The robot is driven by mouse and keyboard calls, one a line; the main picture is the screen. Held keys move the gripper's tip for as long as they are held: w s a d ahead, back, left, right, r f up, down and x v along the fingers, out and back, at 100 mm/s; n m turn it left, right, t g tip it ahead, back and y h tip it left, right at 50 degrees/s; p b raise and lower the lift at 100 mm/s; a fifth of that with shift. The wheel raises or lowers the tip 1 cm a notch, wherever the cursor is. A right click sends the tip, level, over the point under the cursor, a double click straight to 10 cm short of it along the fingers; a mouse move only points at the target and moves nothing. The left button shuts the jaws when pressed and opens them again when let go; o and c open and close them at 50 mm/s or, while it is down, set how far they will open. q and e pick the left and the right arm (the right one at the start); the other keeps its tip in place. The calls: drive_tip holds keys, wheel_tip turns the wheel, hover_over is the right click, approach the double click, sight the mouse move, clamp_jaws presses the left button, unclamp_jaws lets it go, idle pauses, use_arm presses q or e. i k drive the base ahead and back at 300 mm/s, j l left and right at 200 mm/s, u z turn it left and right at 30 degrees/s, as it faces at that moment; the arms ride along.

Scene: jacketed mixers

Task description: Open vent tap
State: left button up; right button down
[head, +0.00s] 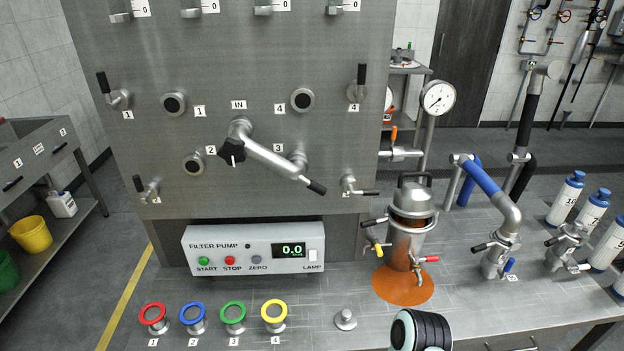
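A steel vessel (405,245) with a lidded top and a bail handle stands on the bench right of centre. Small taps stick out from it. One has a yellow lever (376,243) on the left, one a red lever (432,259) on the right, and one a black lever (374,222) at upper left. No label shows which one is the vent tap. An orange-brown liquid shows through the upper part of the vessel, and an orange patch (403,292) lies around its foot.
A steel panel (240,60) with numbered valves stands behind. A filter pump box (253,247) reads 0.0. Coloured rings (233,312) stand along the front. A blue-sleeved pipe (485,180) and numbered bottles (565,198) are on the right. A gauge (438,98) stands behind the vessel.

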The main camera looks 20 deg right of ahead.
sight(380, 251)
drive_tip(key=l+z, duration=0.25)
drive_tip(key=z, duration=0.25)
drive_tip(key=i+l+z, duration=0.15)
drive_tip(key=z, duration=0.35)
